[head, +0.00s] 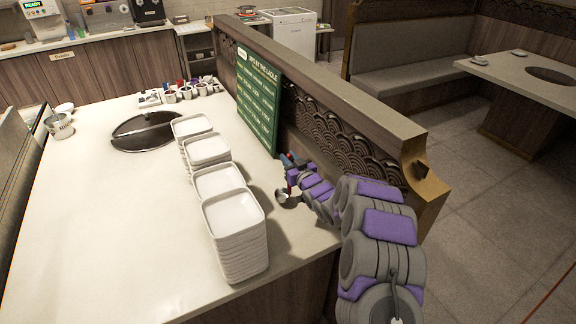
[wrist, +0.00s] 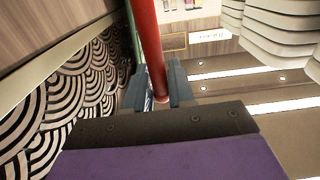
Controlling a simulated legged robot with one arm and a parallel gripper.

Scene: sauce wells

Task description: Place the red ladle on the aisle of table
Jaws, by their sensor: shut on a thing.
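My gripper (head: 290,163) is at the right side of the pale table (head: 110,230), close to the carved partition. In the wrist view my gripper (wrist: 158,88) is shut on the red ladle, whose red handle (wrist: 149,38) runs between the two fingers. In the head view a small part of the red ladle (head: 290,184) shows below my gripper, with a metal bowl (head: 283,196) low over the tabletop. I cannot tell whether the bowl touches the table.
Several stacks of white square plates (head: 240,262) stand left of my gripper. A green menu board (head: 257,100) leans by the partition (head: 340,90). A round dark-edged well (head: 145,131), several small cups (head: 186,92) and a metal bucket (head: 60,126) are farther off. The table's left part is clear.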

